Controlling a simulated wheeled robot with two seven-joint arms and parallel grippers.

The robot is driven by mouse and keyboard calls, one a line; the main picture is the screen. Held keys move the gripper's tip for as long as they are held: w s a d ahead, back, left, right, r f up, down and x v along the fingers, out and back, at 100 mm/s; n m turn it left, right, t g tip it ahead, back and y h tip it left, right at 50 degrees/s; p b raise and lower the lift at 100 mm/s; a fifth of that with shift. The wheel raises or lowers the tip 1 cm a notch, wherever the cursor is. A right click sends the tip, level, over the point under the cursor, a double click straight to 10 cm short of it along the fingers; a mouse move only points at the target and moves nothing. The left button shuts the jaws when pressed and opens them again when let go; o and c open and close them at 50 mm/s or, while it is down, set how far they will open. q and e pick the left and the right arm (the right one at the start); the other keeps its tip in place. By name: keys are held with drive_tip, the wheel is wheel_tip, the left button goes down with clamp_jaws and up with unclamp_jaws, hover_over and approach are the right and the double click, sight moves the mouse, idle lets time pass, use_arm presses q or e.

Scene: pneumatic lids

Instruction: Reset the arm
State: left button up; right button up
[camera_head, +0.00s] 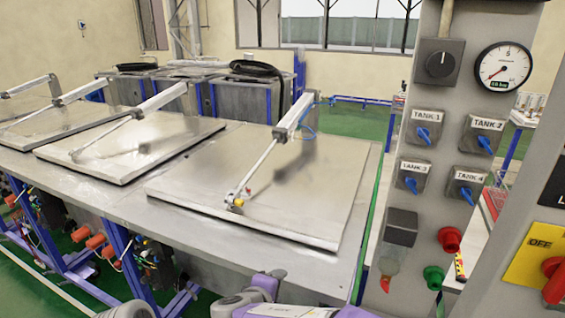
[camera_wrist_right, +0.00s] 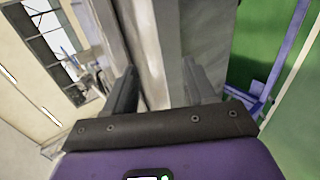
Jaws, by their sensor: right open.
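My right gripper (camera_wrist_right: 160,88) shows in the right wrist view. Its two dark fingers stand apart with nothing visibly held between them. Behind the fingers is a grey upright surface, tilted in the picture; I cannot tell how far off it is. In the head view, grey and purple links of my own arm show at the bottom edge, in front of the metal table (camera_head: 300,276). No gripper fingers are visible there. My left gripper is in neither view.
Flat metal lids, the nearest (camera_head: 265,205) lying down, have pneumatic arms (camera_head: 270,150) on the table. A grey control panel (camera_head: 400,245) on the right carries blue tank valves (camera_head: 423,136), a gauge (camera_head: 503,68), a red knob (camera_head: 449,239) and a green knob (camera_head: 433,277). Green floor shows behind.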

drive_tip(key=s+d+f+m+g+y+p, duration=0.1)
drive_tip(key=s+d+f+g, duration=0.15)
drive_tip(key=f, duration=0.45)
drive_tip(key=s+d+f+m+g+y, duration=0.1)
drive_tip(key=s+f+g, duration=0.3)
drive_tip(key=f, duration=0.4)
drive_tip(key=s+d+f+g+y+p, duration=0.1)
drive_tip(key=s+d+f+g, duration=0.15)
drive_tip(key=f, duration=0.45)
use_arm(q)
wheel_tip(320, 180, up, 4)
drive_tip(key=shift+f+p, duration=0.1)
drive_tip(key=shift+p, duration=0.75)
use_arm(e)
drive_tip(key=s+d+f+m+y, duration=0.5)
drive_tip(key=s+f+m, duration=0.7)
drive_tip(key=f+m, duration=0.1)
drive_tip(key=shift+s+d+m+g, duration=0.2)
drive_tip(key=shift+d+m+g, duration=0.2)
drive_tip(key=shift+m, duration=0.4)
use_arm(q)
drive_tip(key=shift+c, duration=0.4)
use_arm(e)
drive_tip(key=shift+c, duration=0.4)
